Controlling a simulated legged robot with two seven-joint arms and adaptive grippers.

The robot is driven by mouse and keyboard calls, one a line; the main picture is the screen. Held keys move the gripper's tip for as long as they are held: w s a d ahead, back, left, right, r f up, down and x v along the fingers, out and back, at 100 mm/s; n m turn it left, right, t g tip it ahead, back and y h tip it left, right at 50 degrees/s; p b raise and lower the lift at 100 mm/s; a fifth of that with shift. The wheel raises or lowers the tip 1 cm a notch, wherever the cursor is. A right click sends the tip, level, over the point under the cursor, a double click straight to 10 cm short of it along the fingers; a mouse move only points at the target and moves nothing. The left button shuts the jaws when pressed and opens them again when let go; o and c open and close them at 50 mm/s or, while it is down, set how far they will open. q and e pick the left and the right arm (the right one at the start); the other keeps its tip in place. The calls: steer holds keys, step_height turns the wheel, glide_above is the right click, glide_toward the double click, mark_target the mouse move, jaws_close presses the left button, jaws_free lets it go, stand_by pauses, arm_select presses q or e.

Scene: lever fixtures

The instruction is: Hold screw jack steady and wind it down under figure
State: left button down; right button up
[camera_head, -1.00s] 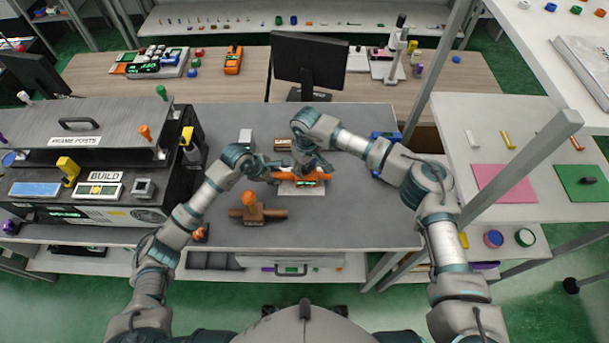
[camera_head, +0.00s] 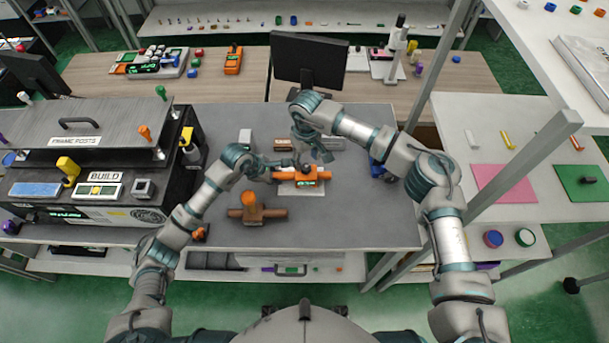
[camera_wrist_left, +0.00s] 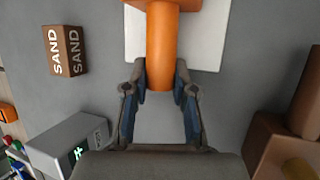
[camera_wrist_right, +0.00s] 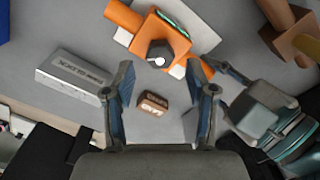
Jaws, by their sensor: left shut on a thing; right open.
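The screw jack (camera_head: 314,176) is an orange body with a horizontal bar and a green display, on a white plate (camera_head: 315,190) mid-bench. My left gripper (camera_head: 272,168) is shut on the left end of its orange bar; the left wrist view shows the bar (camera_wrist_left: 162,50) between the fingers. My right gripper (camera_head: 318,156) is open and empty, above and behind the jack. In the right wrist view, the jack's dark knob (camera_wrist_right: 158,52) lies just beyond the open fingertips (camera_wrist_right: 160,72), apart from them. The display's figure is too small to read.
A brown fixture with an orange knob (camera_head: 249,199) stands front-left of the jack. A SAND block (camera_wrist_left: 65,50) and a grey box (camera_wrist_left: 70,145) lie behind it. A monitor (camera_head: 309,62) stands at the back. The front right of the bench is clear.

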mark_target(306, 166)
steer(key=m, duration=1.1)
steer(key=shift+f+m, duration=0.1)
steer(key=shift+m, duration=0.2)
steer(key=shift+f, duration=2.45)
steer(key=shift+s+f, duration=0.1)
jaws_close()
